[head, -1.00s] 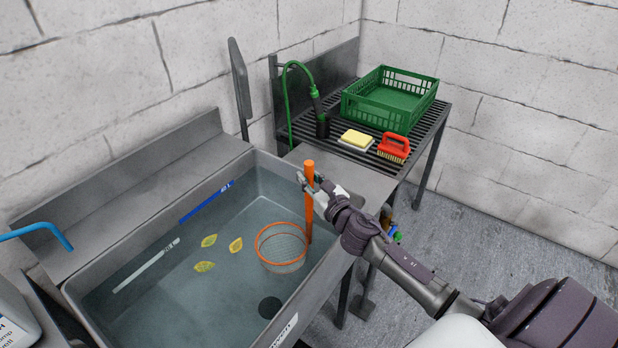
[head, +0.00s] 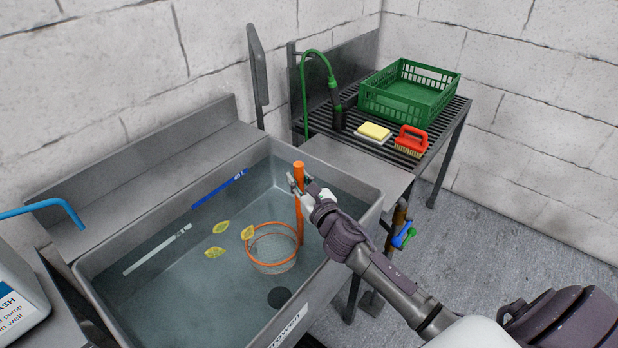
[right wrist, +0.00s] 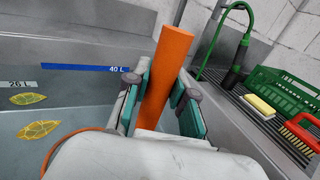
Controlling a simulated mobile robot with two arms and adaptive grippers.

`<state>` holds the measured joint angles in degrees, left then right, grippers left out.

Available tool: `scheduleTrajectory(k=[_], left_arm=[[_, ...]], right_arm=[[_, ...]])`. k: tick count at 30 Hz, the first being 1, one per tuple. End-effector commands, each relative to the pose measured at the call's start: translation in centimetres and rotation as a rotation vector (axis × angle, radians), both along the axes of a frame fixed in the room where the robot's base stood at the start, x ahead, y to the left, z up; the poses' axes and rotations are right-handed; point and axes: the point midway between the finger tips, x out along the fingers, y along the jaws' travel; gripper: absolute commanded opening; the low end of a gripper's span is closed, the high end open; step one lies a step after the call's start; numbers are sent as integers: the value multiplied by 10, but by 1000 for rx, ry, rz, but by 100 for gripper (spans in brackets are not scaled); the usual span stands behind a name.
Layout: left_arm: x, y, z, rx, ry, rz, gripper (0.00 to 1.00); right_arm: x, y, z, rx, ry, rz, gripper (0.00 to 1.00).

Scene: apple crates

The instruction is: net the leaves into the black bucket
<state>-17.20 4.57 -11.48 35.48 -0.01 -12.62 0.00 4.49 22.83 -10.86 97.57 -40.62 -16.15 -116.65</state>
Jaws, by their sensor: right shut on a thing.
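Three yellow leaves are in the water of the grey sink (head: 95,285): one leaf (head: 222,227), a second leaf (head: 215,252), and a third leaf (head: 248,232) at the left edge of the net's rim. The net (head: 273,248) has an orange hoop and mesh basket, low in the sink. My right gripper (head: 298,186) is shut on the net's upright orange handle (head: 299,218); the handle also shows between the fingers in the right wrist view (right wrist: 170,65). Two leaves (right wrist: 38,130) (right wrist: 27,99) show there at left. My left gripper and a black bucket are not in view.
A slatted rack beside the sink holds a green crate (head: 370,104), a yellow sponge (head: 374,131), a red brush (head: 411,138) and a green hose tap (head: 304,85). A white jug (head: 20,295) stands at the left. A dark drain (head: 279,297) is in the sink floor.

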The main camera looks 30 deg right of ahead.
Motion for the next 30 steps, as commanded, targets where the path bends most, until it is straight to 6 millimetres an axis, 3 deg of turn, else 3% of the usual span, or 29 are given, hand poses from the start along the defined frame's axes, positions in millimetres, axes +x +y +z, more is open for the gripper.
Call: scheduleTrajectory(k=[30], left_arm=[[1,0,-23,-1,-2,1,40]], right_arm=[[20,91,-1,3,-2,2,0]])
